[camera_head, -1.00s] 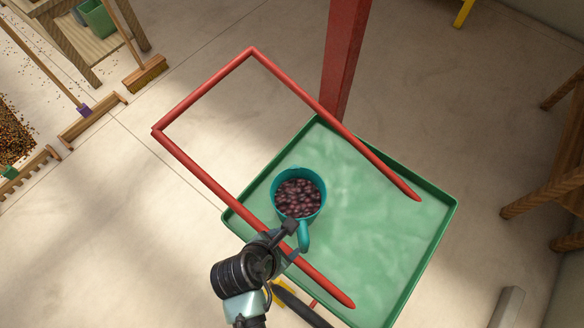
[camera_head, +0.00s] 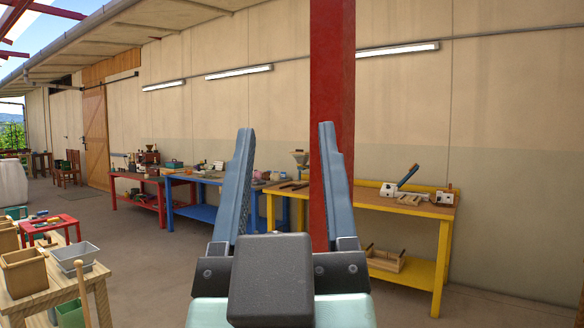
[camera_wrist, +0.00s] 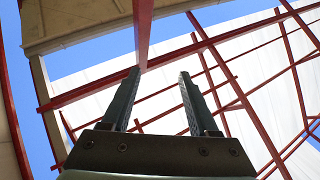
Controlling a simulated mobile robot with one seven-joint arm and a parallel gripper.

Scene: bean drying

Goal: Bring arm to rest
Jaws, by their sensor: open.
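My gripper (camera_head: 286,127) stands upright close in front of the head camera, its two blue-grey fingers pointing up. The fingers are wide apart with nothing between them. A dark block and part of my pale green wrist show below them. In the wrist view my gripper (camera_wrist: 159,72) is also open and empty, pointing up towards the roof. The rest of my arm is out of view. The mug of beans and the green tray from the earlier frame are not in the current views.
A red post (camera_head: 332,60) rises just beyond the right finger. A yellow workbench (camera_head: 440,240), a blue bench (camera_head: 207,215) and a red bench (camera_head: 135,202) line the wall. A wooden table (camera_head: 45,290) with boxes stands at lower left. Red roof beams (camera_wrist: 215,70) show overhead.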

